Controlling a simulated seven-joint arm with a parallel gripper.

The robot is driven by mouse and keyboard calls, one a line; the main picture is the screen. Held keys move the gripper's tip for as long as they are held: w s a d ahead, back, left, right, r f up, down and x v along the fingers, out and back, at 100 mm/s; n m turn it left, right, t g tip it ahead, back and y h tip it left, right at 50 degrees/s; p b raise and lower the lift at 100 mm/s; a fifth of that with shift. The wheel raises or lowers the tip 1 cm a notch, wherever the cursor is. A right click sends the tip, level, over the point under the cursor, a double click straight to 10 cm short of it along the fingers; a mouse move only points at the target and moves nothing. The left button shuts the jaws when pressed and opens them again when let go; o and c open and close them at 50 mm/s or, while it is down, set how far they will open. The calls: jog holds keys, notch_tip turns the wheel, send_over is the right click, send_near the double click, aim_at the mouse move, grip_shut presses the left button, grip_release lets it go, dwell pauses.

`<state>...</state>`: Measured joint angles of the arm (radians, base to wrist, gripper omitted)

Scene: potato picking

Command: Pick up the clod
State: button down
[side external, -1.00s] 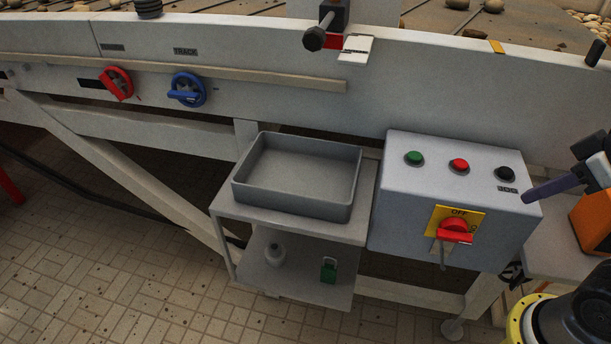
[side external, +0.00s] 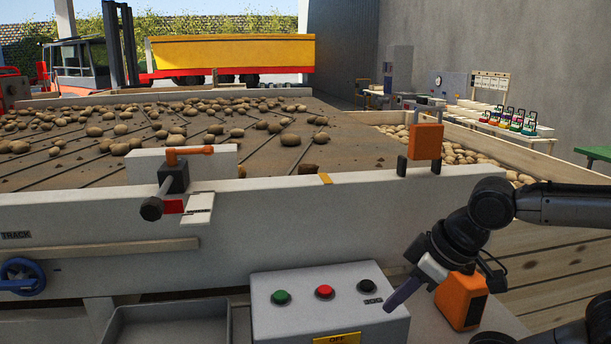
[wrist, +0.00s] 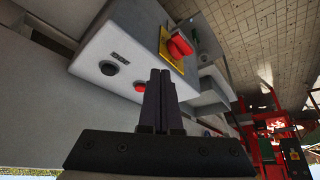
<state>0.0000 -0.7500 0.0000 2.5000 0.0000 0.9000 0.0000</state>
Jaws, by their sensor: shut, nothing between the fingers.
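Several potatoes (side external: 176,138) lie spread over the brown belt (side external: 335,150) in the side external view. A rough reddish-brown lump (side external: 309,168) near the belt's front edge looks like a clod. A smaller dark brown lump (side external: 60,143) lies further left and may be another. My gripper (side external: 392,303) is at the right end of the grey control box, in front of the belt's side wall and well away from the lumps. Its dark fingers (wrist: 158,78) are together and empty in the wrist view, which shows no clod.
The control box (side external: 330,300) has green, red and black buttons; its red switch (wrist: 180,46) shows in the wrist view. The white side wall (side external: 300,225) stands between my gripper and the belt. A grey tray (side external: 165,322) sits left of the box.

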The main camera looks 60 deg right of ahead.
grip_release()
dwell(0.6)
